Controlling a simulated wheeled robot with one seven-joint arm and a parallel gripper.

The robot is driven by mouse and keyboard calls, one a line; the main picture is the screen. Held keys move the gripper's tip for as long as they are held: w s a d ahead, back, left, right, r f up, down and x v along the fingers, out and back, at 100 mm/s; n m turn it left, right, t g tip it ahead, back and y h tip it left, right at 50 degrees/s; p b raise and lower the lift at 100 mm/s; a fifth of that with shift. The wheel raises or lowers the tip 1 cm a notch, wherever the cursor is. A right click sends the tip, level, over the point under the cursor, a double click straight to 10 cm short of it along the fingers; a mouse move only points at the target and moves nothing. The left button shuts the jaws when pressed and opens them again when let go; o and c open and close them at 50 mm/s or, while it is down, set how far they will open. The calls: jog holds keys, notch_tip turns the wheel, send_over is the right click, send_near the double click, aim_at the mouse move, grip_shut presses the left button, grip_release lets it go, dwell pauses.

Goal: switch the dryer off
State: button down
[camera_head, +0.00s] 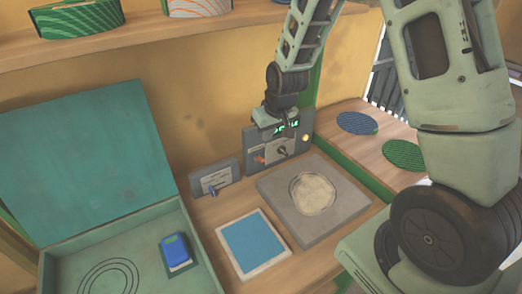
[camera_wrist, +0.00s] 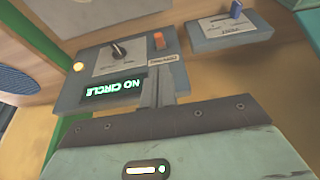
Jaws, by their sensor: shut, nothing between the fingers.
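A grey control panel (camera_head: 262,143) stands at the back of the bench. I cannot read which control is the dryer's. My gripper (camera_wrist: 163,84) is shut and empty, in front of the larger panel beside the display; whether it touches is unclear.
A grey slab (camera_head: 262,187) with a pale round patch (camera_head: 313,193) lies before the panel. A blue-topped square pad (camera_head: 250,243) lies left of it. An open teal case (camera_head: 50,262) holds a blue device (camera_head: 175,248). Round mats (camera_head: 357,123) lie right; a shelf (camera_head: 140,36) runs above.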

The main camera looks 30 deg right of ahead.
aim_at(259, 158)
jog(key=p+x, duration=0.3)
jog(key=x, duration=0.7)
jog(key=shift+f+b, duration=0.1)
jog(key=shift+b, duration=0.2)
